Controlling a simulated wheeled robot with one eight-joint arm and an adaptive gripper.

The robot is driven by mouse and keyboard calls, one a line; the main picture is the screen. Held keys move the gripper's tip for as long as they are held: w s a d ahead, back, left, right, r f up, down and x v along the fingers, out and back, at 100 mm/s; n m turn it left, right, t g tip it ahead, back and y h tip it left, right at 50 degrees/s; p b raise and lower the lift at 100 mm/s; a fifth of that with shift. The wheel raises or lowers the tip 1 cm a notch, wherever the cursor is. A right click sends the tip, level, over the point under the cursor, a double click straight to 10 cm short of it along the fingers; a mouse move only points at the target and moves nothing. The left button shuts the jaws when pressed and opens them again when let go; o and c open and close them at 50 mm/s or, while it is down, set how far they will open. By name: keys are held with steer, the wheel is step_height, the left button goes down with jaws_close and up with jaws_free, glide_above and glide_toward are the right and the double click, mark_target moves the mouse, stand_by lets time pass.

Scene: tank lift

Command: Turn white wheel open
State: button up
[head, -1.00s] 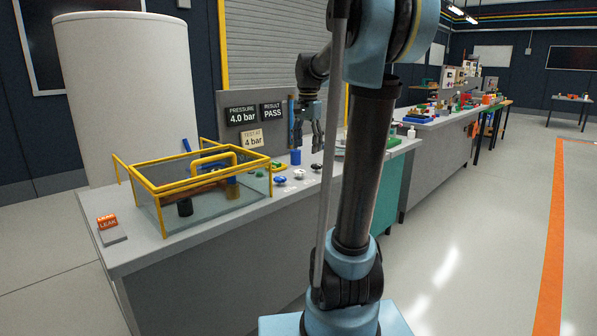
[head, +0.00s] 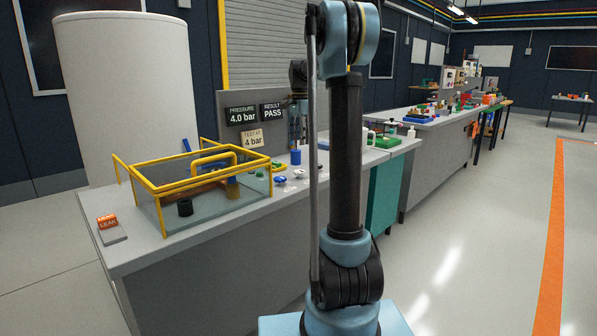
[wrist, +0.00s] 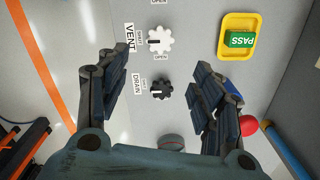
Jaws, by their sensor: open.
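The white wheel (wrist: 159,40) is a lobed knob on the grey panel beside the VENT label (wrist: 130,37). A dark mark on it points left, toward small print I cannot read surely; OPEN is printed below it. In the head view a small white wheel (head: 299,174) shows on the bench. My gripper (wrist: 158,66) is open and empty, its two fingers apart at left and right. The white wheel lies beyond the fingertips, between their lines and untouched.
A black wheel (wrist: 162,89) by the DRAIN label (wrist: 137,84) sits between the fingers. A yellow tray (wrist: 239,37) holds a green PASS block (wrist: 241,40). A red ball-like knob (wrist: 248,125) is near the right finger. A yellow-framed tank (head: 200,205) stands on the bench.

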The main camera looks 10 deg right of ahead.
mark_target(300, 170)
step_height(300, 170, down, 14)
steer(key=shift+r, duration=0.15)
stand_by(0.3)
steer(key=shift+c, duration=0.5)
steer(key=c, duration=1)
steer(key=shift+o, duration=0.2)
steer(key=shift+a, duration=0.15)
